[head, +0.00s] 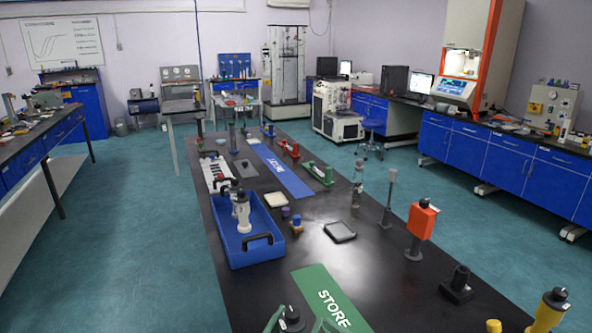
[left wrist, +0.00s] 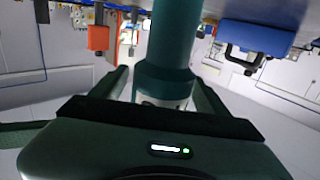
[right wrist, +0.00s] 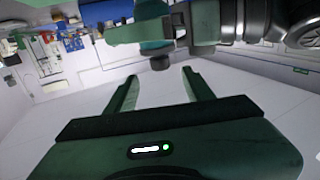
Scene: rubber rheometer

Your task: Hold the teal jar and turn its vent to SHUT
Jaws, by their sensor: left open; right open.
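The teal jar (left wrist: 168,45) fills the upper middle of the left wrist view, between the spread fingers of my left gripper (left wrist: 160,76). That gripper is open around the jar; contact cannot be told. In the head view the jar's dark top (head: 290,317) shows at the bottom edge, with a small pale mark I cannot read. In the right wrist view the jar's teal part (right wrist: 154,46) and dark vent knob (right wrist: 160,63) lie just beyond the fingertips of my right gripper (right wrist: 160,77). The right gripper is open and empty.
A green STORE mat (head: 322,292) lies beside the jar. A blue tray (head: 262,255) with white bottles stands farther left. An orange box on a post (head: 421,220), a black block (head: 457,285) and a yellow bottle (head: 548,312) stand right. Bare black table lies between.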

